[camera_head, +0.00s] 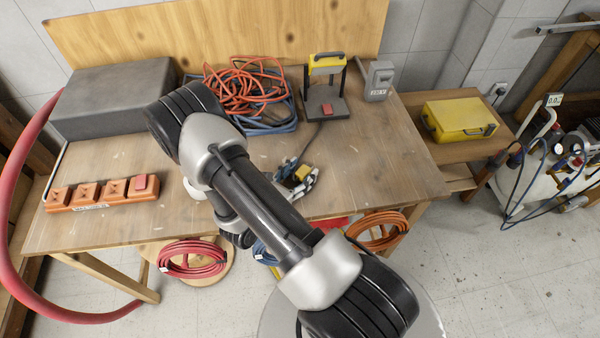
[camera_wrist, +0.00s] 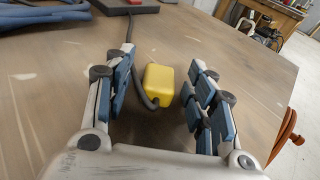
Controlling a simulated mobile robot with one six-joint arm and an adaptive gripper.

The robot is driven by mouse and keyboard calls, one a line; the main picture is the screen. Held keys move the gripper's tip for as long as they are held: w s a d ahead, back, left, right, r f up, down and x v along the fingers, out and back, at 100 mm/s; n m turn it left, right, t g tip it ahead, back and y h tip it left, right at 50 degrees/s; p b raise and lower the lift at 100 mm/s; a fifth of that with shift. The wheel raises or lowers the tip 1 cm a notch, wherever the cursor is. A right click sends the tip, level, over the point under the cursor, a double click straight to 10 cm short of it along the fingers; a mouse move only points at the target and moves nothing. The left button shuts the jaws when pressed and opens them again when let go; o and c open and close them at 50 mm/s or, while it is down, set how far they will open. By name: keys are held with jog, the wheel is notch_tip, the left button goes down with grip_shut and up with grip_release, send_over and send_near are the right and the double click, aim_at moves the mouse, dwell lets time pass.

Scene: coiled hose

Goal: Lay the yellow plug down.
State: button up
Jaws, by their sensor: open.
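The yellow plug (camera_wrist: 159,84) is a small rounded block on a dark grey cable (camera_wrist: 139,68). In the wrist view it sits between the two open fingers of my gripper (camera_wrist: 160,95), with visible gaps on both sides. The plug appears to rest on the wooden table (camera_wrist: 60,70), though its underside is hidden. In the head view the plug (camera_head: 302,173) shows near the table's front edge beside my gripper (camera_head: 300,183). The cable runs back from it to the dark stand (camera_head: 325,108) at the rear of the table.
A bin of orange and blue cables (camera_head: 245,92) and a grey switch box (camera_head: 380,80) stand at the back. An orange socket strip (camera_head: 102,193) lies at left. A yellow case (camera_head: 459,118) sits on a side table. The table right of the plug is clear.

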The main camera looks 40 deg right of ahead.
jog(key=shift+a, duration=0.1)
jog(key=v, duration=1.2)
